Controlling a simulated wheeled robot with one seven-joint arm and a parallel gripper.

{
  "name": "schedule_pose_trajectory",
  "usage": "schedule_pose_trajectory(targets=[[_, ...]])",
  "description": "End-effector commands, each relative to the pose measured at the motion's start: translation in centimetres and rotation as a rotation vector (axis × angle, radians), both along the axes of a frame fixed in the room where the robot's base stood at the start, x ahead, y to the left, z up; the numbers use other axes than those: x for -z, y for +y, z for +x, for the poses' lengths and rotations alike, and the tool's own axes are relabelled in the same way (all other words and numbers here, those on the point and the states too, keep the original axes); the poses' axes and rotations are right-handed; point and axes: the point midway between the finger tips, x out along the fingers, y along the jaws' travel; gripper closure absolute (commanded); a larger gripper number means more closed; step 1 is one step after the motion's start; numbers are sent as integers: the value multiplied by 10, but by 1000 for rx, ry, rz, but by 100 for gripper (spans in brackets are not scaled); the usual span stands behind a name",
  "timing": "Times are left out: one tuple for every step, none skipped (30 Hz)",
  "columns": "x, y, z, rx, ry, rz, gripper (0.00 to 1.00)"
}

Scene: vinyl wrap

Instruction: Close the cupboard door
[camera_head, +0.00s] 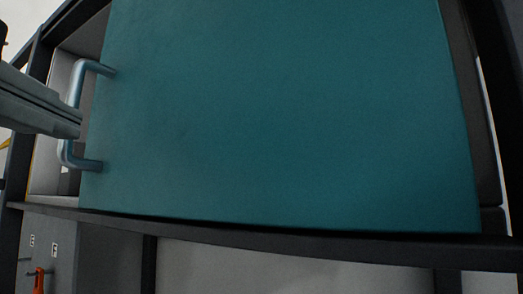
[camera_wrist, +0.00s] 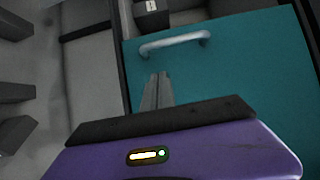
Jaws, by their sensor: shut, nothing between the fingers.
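The teal cupboard door (camera_head: 280,110) fills most of the head view. A gap at its left edge shows part of the cupboard inside (camera_head: 50,160), so it stands ajar. Its metal handle (camera_head: 72,155) is on the left side of the door. My gripper (camera_head: 78,122) comes in from the left in front of the handle. In the wrist view the door (camera_wrist: 240,75) is at the right and the handle (camera_wrist: 175,43) lies just beyond the fingertips. My gripper (camera_wrist: 158,75) is shut and empty there. I cannot tell whether the fingers touch the door or handle.
A dark frame bar (camera_head: 300,243) runs below the door, and dark posts stand at both sides. Below left is a grey panel (camera_head: 105,255) with small labels and an orange item (camera_head: 39,280). In the wrist view a grey surface (camera_wrist: 80,75) lies left of the door.

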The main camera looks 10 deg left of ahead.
Motion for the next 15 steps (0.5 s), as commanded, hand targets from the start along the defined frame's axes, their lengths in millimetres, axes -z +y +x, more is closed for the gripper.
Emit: schedule_pose_trajectory(targets=[[-3,1,11,3,2,-2,100],[-2,2,16,3,3,-3,100],[-3,9,19,0,1,-5,100],[-3,13,21,0,0,-5,100],[-3,17,23,0,1,-4,100],[-2,21,26,1,1,-4,100],[-2,24,28,1,0,-4,100],[-2,27,29,1,0,-3,100],[-1,29,31,1,0,-4,100],[-1,31,32,1,0,-3,100],[-1,33,33,0,1,-2,100],[-1,34,34,0,1,-1,100],[0,35,34,0,0,-1,100],[0,35,35,0,0,-1,100],[0,36,35,0,0,-1,100]])
